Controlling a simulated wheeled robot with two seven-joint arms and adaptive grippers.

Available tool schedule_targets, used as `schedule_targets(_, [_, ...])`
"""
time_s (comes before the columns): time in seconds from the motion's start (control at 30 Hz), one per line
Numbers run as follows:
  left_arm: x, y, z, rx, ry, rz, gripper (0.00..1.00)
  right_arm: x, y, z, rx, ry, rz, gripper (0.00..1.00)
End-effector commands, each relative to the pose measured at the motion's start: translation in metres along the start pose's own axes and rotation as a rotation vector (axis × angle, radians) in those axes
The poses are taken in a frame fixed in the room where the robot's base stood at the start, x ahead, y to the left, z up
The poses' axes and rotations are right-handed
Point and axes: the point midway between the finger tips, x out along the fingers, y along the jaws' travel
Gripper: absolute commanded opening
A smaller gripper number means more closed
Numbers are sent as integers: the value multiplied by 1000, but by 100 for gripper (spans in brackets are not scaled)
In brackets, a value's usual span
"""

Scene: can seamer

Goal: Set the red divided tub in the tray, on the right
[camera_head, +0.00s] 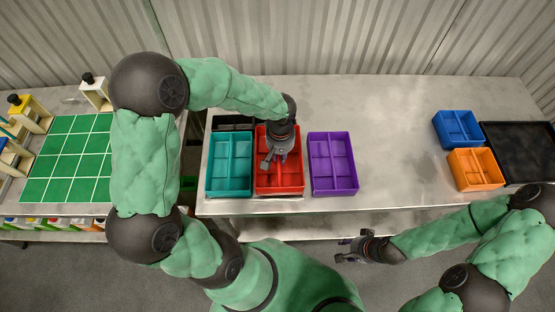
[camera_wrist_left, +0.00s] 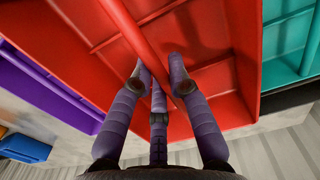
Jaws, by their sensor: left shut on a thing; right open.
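The red divided tub (camera_head: 292,184) is beside the teal divided tub (camera_head: 229,182), on its right, over the right part of a mostly covered black tray (camera_head: 233,120). I cannot tell whether the red tub rests in the tray or is slightly above it. My left gripper (camera_head: 268,160) reaches down into the red tub. In the left wrist view the left gripper (camera_wrist_left: 160,82) has its fingers shut on a divider of the red tub (camera_wrist_left: 215,35). My right gripper (camera_head: 350,247) is open and empty, in front of the table edge.
A purple divided tub (camera_head: 333,178) stands close to the right of the red one. Blue (camera_head: 459,130) and orange (camera_head: 475,170) tubs stand by another black tray (camera_head: 520,148) at the far right. The table (camera_head: 395,150) is clear between purple and orange. A green gridded board (camera_head: 70,160) is left.

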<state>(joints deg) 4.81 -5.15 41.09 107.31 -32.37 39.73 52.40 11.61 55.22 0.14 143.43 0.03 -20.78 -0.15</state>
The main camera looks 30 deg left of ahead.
Motion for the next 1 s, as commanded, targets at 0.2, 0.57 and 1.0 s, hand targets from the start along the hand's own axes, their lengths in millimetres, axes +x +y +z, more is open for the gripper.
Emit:
schedule_targets(0.2, [11,-4,-9,-1,0,0,0,2,1,0,0,0,0,41])
schedule_targets(0.57, [50,-7,-15,0,1,1,0,12,4,0,0,0,0,41])
schedule_targets(1.0, [52,-7,-15,0,1,1,32,14,5,0,0,0,0,41])
